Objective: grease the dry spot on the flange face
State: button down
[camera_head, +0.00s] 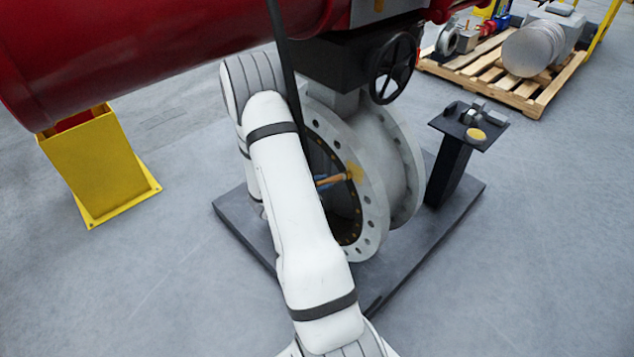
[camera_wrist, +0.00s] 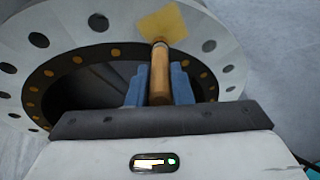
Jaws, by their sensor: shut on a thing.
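My gripper (camera_wrist: 157,82), with blue fingers, is shut on a wooden-handled brush (camera_wrist: 160,75); its handle lies between the fingers. The gripper is partly hidden behind my arm in the head view. The pale grey flange face (camera_wrist: 72,25) has a ring of bolt holes and a dark inner ring with orange dots. A yellowish patch (camera_wrist: 162,27) shows on the flange face, and the brush's far end overlaps it in the wrist view. The patch also shows in the head view (camera_head: 355,171). I cannot tell whether the brush touches the face; its bristles are not clear.
A dark stand (camera_head: 452,165) right of the valve carries a round yellow item (camera_head: 476,134) and small dark parts. A handwheel (camera_head: 392,68) and red actuator (camera_head: 170,45) are above. A yellow support (camera_head: 95,165) stands left; a loaded pallet (camera_head: 520,85) is at back right.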

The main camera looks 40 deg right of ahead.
jog(key=shift+s+f+b, duration=0.1)
jog(key=shift+s+b, duration=0.4)
jog(key=shift+s, duration=0.45)
jog(key=shift+d, duration=0.1)
jog(key=shift+w+b, duration=0.45)
jog(key=shift+w, duration=1.6)
jog(key=shift+a, duration=0.25)
jog(key=shift+s+a+b, duration=0.15)
jog(key=shift+a, duration=1.3)
jog(key=shift+s+a+b, duration=0.1)
jog(key=shift+a+b, duration=0.05)
jog(key=shift+a, duration=1.25)
jog(key=shift+s+a+b, duration=0.15)
jog(key=shift+a+b, duration=0.2)
jog(key=shift+a, duration=1.15)
